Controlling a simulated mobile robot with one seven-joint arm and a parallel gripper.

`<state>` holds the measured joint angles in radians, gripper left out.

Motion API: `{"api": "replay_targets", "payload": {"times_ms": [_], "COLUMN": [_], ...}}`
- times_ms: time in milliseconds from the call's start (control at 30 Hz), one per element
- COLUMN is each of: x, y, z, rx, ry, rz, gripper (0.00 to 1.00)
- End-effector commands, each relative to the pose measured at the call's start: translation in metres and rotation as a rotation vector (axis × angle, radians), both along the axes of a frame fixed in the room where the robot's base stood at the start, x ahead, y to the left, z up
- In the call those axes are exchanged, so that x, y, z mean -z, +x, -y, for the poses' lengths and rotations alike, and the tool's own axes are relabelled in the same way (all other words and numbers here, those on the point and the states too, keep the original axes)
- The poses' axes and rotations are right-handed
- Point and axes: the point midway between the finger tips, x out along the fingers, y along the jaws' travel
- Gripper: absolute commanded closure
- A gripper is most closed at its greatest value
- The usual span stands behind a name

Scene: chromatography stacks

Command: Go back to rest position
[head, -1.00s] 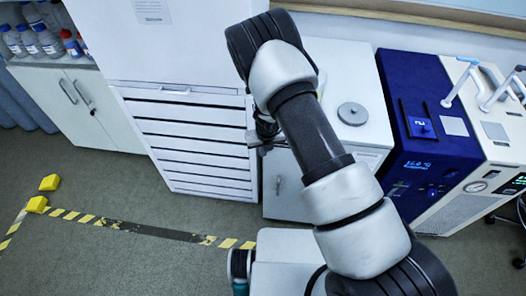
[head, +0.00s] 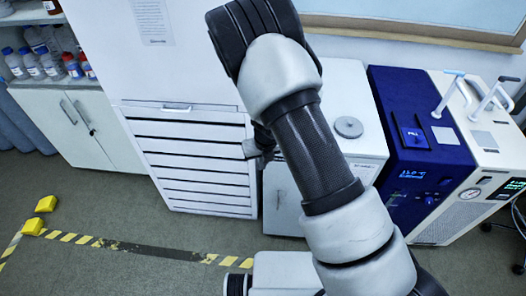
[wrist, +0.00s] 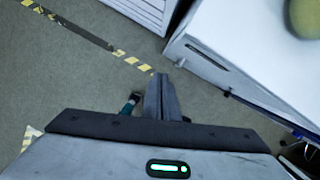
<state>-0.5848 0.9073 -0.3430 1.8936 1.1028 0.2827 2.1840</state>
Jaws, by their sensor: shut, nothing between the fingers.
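My gripper (wrist: 163,97) shows in the wrist view with its two dark fingers together and nothing between them. It hangs over bare grey floor, apart from the furniture. In the head view my arm reaches up and bends over at the top.
A white drawer unit (head: 190,160) stands behind my arm. A low white cabinet (head: 283,207), a blue instrument (head: 408,165) and a white instrument (head: 465,180) stand to its right. Yellow blocks (head: 46,203) and striped tape (head: 85,240) mark open floor at left.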

Motion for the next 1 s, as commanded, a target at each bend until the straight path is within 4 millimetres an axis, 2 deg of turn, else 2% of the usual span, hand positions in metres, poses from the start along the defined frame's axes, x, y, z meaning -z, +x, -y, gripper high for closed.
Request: {"api": "replay_targets", "payload": {"times_ms": [233,300,367,467,500,600,667,700,800,900,1000], "x": [-0.004,-0.016,-0.035,-0.086,-0.111,-0.172,-0.207,-0.228,-0.277,-0.317,-0.348], "y": [-0.001,0.0,0.002,0.0,-0.002,-0.016,-0.028,-0.037,-0.065,-0.097,-0.133], "z": [-0.001,-0.002,-0.004,-0.006,-0.005,0.001,0.008,0.013,0.03,0.05,0.074], "rx": [-0.008,-0.047,-0.118,-0.324,-0.433,-0.723,-0.899,-1.016,-1.306,-1.592,-1.872], "ry": [0.002,0.01,0.019,0.036,0.036,0.017,-0.012,-0.04,-0.135,-0.267,-0.433], "rz": [0.0,0.007,0.021,0.063,0.091,0.17,0.223,0.258,0.343,0.411,0.443], "gripper": [1.0,1.0,1.0,1.0,1.0,1.0,1.0,1.0,1.0,1.0,1.0]}}
